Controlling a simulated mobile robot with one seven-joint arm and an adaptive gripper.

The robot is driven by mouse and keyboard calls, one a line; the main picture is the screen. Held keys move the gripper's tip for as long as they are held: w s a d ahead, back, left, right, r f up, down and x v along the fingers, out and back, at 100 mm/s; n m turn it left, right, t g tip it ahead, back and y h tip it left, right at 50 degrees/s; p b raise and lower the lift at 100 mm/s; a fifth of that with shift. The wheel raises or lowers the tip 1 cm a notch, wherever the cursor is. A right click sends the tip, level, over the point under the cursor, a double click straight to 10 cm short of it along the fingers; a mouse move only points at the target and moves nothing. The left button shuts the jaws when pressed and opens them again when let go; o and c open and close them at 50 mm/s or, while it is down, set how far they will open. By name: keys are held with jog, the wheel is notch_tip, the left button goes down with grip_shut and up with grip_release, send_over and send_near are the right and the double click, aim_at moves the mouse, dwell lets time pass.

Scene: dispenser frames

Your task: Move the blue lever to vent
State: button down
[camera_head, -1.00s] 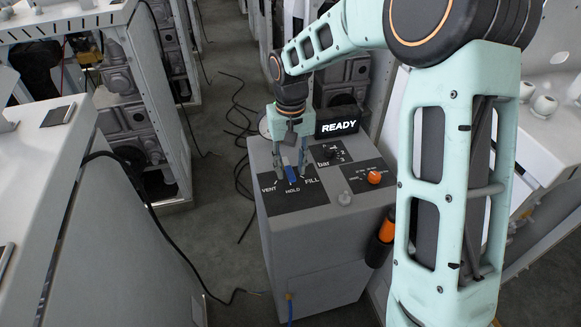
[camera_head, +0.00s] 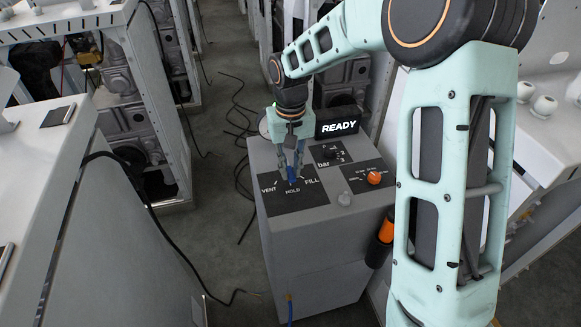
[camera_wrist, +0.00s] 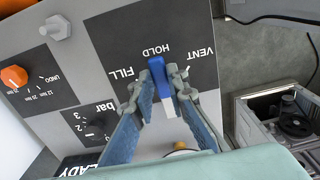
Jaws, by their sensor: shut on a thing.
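The blue lever (camera_head: 291,174) stands on a black plate (camera_head: 309,197) marked VENT, HOLD and FILL on top of a grey cabinet. My gripper (camera_head: 292,168) reaches down over the plate and is shut on the lever, one finger on each side. In the wrist view my gripper (camera_wrist: 161,75) has its fingertips at the two sides of the blue lever (camera_wrist: 157,72). The lever's tip points at the HOLD word, with VENT and FILL to its two sides. In the head view the fingers partly hide the lever.
Cables lie on the floor to the left.

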jog(key=shift+a, duration=0.1)
jog(key=a+m, duration=0.1)
jog(key=m, duration=0.1)
jog(key=a+m+b, duration=0.1)
jog(key=m, duration=0.1)
jog(key=shift+s, duration=0.1)
jog(key=shift+w+a+m+b, duration=0.15)
jog(key=shift+a+m, duration=0.35)
jog(key=shift+m, duration=0.5)
jog(key=shift+w+a+m+b, duration=0.15)
jog(key=shift+a+m, duration=0.35)
jog(key=shift+m, duration=0.5)
jog(key=c, duration=1.9)
grip_release()
notch_tip(320, 180, up, 12)
jog(key=shift+r, duration=0.1)
